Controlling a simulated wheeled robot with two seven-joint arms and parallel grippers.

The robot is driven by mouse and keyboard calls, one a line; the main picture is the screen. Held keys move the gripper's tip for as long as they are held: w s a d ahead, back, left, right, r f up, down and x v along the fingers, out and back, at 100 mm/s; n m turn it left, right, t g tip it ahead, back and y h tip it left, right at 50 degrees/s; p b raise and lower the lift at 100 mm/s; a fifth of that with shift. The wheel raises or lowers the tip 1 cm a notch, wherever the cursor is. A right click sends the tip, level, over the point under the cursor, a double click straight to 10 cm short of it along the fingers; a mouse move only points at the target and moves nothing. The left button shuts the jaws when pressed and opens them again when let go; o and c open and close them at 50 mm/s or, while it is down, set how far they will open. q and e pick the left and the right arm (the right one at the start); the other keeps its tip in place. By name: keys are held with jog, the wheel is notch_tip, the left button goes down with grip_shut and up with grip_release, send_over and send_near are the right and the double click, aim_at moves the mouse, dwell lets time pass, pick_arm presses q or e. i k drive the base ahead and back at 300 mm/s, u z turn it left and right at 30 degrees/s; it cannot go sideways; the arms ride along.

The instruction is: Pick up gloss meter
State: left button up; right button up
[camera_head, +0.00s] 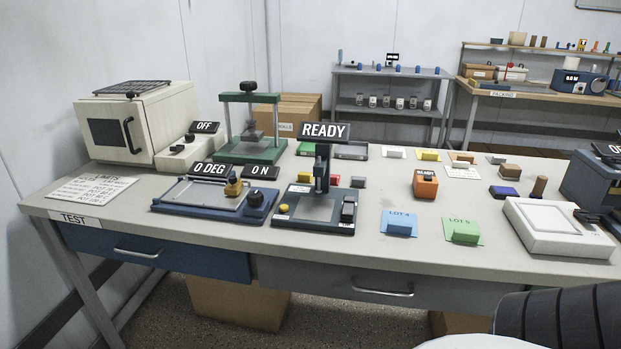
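A small orange box-shaped device (425,186), which I take to be the gloss meter, stands upright on the light table, right of centre. It has a dark top with a small label that seems to read READY. Neither of my grippers is in view, and nothing is touching the orange device.
A blue LOT 4 card (398,232) and green LOT 5 card (463,240) lie in front of the device. A white flat instrument (545,225) stands to the right. A dark READY press (320,208) stands left. Table (375,200) is bare just left of the device.

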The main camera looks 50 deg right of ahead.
aim_at(423, 189)
jog(key=u, duration=0.65)
jog(key=k, duration=1.4)
jog(key=z, duration=1.85)
jog(key=i, duration=0.4)
jog(key=u, duration=0.15)
